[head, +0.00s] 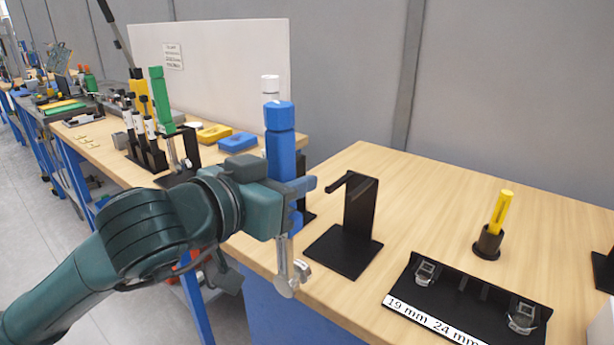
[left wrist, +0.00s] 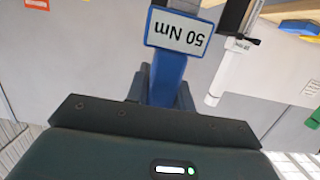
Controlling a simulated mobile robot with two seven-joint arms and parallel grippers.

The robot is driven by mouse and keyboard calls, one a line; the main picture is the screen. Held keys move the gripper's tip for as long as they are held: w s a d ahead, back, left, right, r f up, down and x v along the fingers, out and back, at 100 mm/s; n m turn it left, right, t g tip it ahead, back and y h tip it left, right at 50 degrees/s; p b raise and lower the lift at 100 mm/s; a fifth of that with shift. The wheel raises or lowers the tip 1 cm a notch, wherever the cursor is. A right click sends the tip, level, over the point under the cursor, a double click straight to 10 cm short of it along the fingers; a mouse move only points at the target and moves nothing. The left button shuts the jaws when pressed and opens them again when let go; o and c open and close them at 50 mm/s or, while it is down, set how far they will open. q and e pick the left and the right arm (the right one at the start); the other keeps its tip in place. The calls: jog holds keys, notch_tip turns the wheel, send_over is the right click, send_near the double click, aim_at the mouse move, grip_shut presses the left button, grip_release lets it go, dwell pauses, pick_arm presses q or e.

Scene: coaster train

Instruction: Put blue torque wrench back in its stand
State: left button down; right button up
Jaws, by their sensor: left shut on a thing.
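The blue torque wrench (head: 280,140) is upright, blue handle on top and metal head hanging below. My left gripper (head: 296,188) is shut around its handle, in front of the table's left front edge. An empty black stand (head: 360,212) with a flat base and a top arm pointing left stands just right of the wrench. A white-handled wrench (head: 270,85) is partly hidden behind the blue one. My right gripper is out of view.
A green-handled wrench (head: 158,95) stands on the table at left. A black holder labelled "19 mm 24 mm" (head: 465,300) holds metal pieces at front right. A yellow tool stands in a black cup (head: 488,243). Bare wood lies between the stand and cup.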

pick_arm(q)
jog(key=w+d+p, duration=0.1)
jog(key=w+d, duration=0.1)
jog(key=w, duration=0.1)
jog(key=w+d+p, duration=0.1)
jog(key=shift+w+d+r+p, duration=0.2)
jog(key=shift+w+r+p, duration=0.1)
jog(key=shift+r, duration=0.1)
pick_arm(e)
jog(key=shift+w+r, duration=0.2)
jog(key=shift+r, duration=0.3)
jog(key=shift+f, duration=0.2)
pick_arm(q)
jog(key=shift+w+d, duration=0.1)
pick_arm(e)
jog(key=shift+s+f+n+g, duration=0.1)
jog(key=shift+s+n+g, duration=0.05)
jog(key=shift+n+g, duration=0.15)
